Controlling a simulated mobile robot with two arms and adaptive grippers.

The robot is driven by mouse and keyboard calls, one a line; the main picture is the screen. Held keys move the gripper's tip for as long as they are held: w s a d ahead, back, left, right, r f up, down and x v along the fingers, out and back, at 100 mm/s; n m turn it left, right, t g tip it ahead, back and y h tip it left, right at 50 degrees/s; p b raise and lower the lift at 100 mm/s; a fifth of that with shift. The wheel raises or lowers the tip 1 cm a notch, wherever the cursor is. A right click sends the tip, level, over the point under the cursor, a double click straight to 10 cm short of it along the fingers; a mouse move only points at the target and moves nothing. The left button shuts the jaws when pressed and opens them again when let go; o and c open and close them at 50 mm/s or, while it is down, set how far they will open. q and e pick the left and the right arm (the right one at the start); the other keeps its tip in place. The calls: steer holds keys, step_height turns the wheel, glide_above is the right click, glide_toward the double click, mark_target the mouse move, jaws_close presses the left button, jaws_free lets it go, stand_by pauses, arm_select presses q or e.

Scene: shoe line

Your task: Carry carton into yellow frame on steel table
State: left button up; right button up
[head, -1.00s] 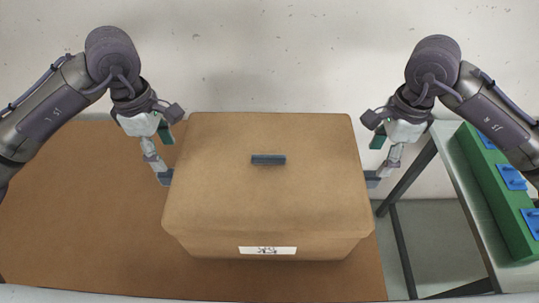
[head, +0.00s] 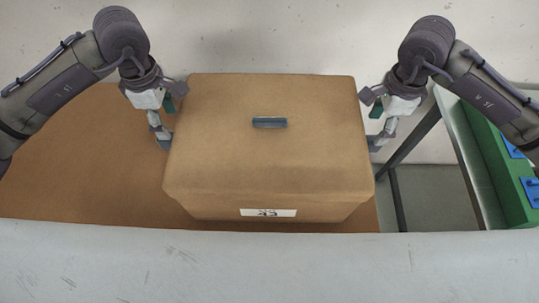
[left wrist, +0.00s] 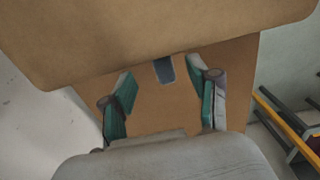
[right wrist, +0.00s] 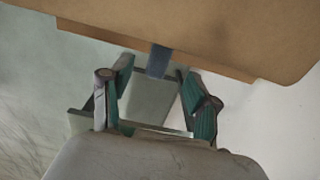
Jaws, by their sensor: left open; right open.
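The brown carton (head: 268,165) stands upright on a brown surface in the middle of the head view. It has a dark grip on its lid and a white label on its front. My left gripper (head: 171,116) is open at its left side, and my right gripper (head: 376,118) is open at its right side. A dark blue side handle (left wrist: 164,70) shows between the left fingers in the left wrist view. Another side handle (right wrist: 159,61) shows between the right fingers in the right wrist view. Neither gripper is closed on a handle.
The brown surface (head: 80,165) is bare left of the carton. A metal-framed stand (head: 468,165) holding a green tray (head: 506,170) with blue pieces is at right. A scratched pale surface (head: 270,265) crosses the front. A yellow bar (left wrist: 288,130) shows in the left wrist view.

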mark_target(371, 138)
arm_select(q)
step_height(371, 138, down, 8)
steer(key=shift+r, duration=0.1)
arm_select(e)
step_height(371, 138, down, 8)
arm_select(q)
jaws_close()
arm_select(e)
jaws_close()
steer(key=shift+r, duration=0.1)
